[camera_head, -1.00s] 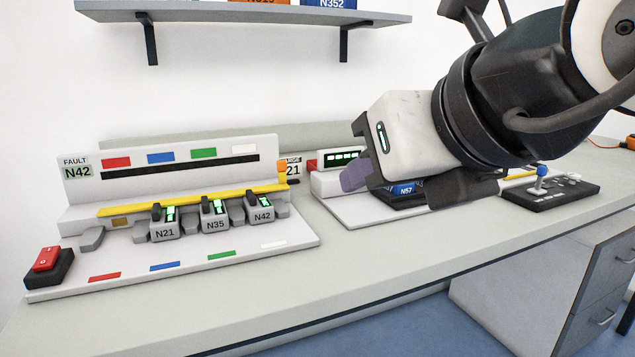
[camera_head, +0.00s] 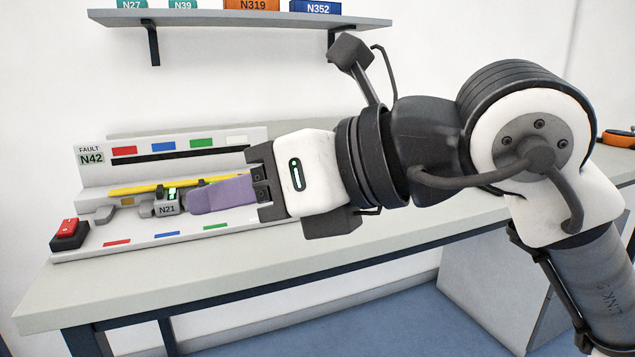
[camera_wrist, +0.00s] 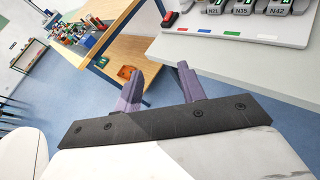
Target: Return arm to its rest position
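My gripper (camera_head: 195,199) extends to the left across the head view, in front of the crane panel (camera_head: 75,249). Its purple fingers show side-on there and overlap. In the wrist view my gripper (camera_wrist: 159,72) has its two purple fingers apart, with nothing between them; floor and the bench's edge show beyond.
A red switch (camera_head: 69,229) sits at the panel's left end. The bench (camera_head: 120,296) runs below my arm. A shelf (camera_head: 230,18) with labelled boxes hangs above. In the wrist view, a wooden workbench (camera_wrist: 118,47) with several items stands at upper left, with blue floor between.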

